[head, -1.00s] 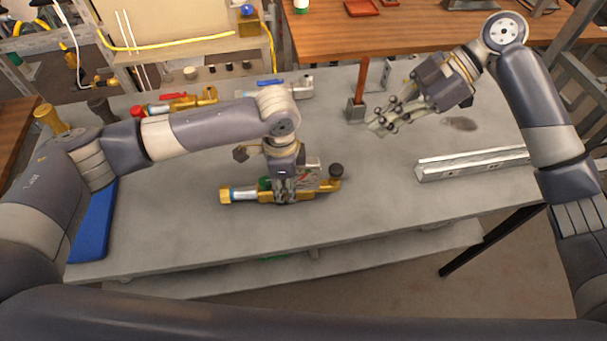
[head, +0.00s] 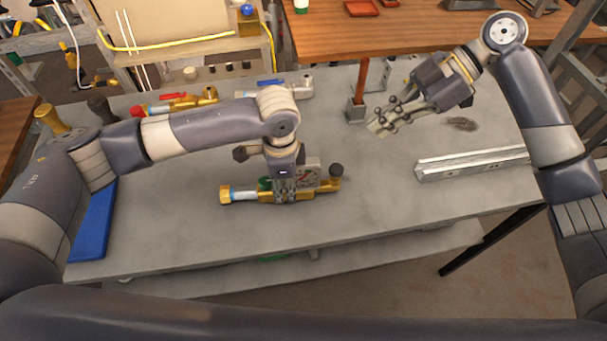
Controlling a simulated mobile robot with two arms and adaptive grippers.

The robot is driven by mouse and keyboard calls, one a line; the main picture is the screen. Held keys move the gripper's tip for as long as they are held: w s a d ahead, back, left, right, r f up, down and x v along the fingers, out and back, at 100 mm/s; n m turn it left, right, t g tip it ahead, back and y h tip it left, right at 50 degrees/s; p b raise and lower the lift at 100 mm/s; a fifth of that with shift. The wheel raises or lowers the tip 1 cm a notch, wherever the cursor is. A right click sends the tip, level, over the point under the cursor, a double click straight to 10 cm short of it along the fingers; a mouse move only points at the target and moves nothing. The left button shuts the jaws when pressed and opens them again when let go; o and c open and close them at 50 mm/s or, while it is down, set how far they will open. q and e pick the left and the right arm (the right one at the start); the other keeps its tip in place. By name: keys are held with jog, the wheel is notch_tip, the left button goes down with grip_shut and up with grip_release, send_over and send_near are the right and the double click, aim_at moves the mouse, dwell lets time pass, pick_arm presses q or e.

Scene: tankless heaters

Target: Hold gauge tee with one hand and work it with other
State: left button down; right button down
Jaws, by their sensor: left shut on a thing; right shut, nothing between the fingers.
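The gauge tee (head: 240,194) is a brass fitting with a pale sleeve near its left end, a green part behind it and a dark round cap at its right end. It lies along the middle of the grey workbench (head: 180,235). My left gripper (head: 285,197) points down from above and is shut on the middle of the tee, hiding that part. A pale square piece shows just behind the fingers. My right gripper (head: 378,127) is shut and empty above the back right of the bench, apart from the tee.
A metal channel (head: 470,163) lies at the right. A blue pad (head: 93,225) is at the left.

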dwell(0.3)
pick_arm(q)
jog(key=c, duration=1.1)
grip_release()
jog(key=shift+o, duration=0.2)
notch_tip(320, 180, up, 12)
jog(key=shift+f, duration=0.1)
